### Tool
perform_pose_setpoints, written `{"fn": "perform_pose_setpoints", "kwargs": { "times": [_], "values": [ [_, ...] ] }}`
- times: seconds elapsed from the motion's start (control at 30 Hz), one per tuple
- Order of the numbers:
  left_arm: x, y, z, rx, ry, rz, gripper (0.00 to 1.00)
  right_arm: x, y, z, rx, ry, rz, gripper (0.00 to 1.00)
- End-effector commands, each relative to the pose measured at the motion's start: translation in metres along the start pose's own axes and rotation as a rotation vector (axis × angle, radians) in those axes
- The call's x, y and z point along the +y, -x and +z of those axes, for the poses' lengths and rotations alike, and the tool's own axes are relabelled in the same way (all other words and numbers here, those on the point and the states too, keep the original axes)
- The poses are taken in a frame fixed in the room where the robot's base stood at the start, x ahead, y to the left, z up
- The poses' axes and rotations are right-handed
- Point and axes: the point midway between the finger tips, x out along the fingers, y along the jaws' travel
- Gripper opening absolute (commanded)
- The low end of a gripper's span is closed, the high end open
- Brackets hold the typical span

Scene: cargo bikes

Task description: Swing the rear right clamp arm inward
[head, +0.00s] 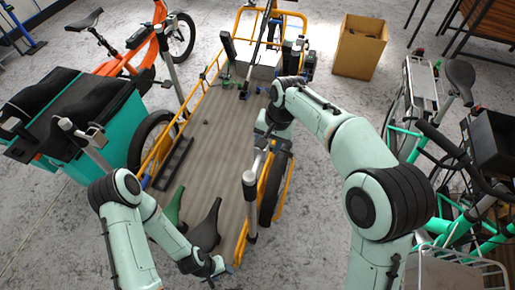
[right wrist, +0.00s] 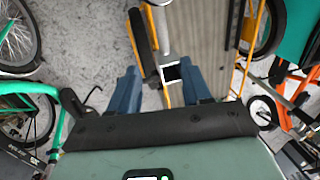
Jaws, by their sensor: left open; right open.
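A grey clamp arm (head: 250,200) with a pale cap stands at the right edge of the wooden bed, beside the wheel. In the right wrist view the grey post (right wrist: 162,32) ends in a dark square with a white rim (right wrist: 175,72). My right gripper (right wrist: 160,82) is open, with blue fingers on either side of that end; contact cannot be told. In the head view its fingers are mostly hidden behind the wrist. My left gripper (head: 226,270) is open and apart from the clamp arm, low near the bed's front end.
The wooden bed (head: 215,125) has yellow side rails and carries two saddles (head: 206,228) near the front. Another grey post (head: 88,142) stands at the left by a teal cargo box (head: 120,125). A teal bike (head: 425,140) stands right; a cardboard box (head: 360,45) is behind.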

Motion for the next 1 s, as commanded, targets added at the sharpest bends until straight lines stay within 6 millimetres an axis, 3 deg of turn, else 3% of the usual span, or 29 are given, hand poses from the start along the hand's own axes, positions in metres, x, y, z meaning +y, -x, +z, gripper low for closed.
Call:
{"fn": "perform_pose_setpoints", "kwargs": {
  "times": [0.07,0.17,0.7,1.0],
  "values": [
    [0.000,-0.001,0.001,-0.002,0.000,0.000,0.48,-0.005,0.012,0.003,0.002,-0.001,-0.001,0.48],
    [-0.001,-0.002,0.002,-0.003,0.001,-0.001,0.48,-0.006,0.007,0.004,-0.001,-0.003,0.002,0.48],
    [-0.007,-0.013,0.008,-0.012,0.004,-0.004,0.48,-0.005,-0.097,0.004,-0.002,-0.003,0.003,0.48],
    [-0.008,-0.014,0.009,-0.012,0.004,-0.004,0.48,-0.005,-0.118,0.004,-0.001,-0.002,0.001,0.48]
  ]
}}
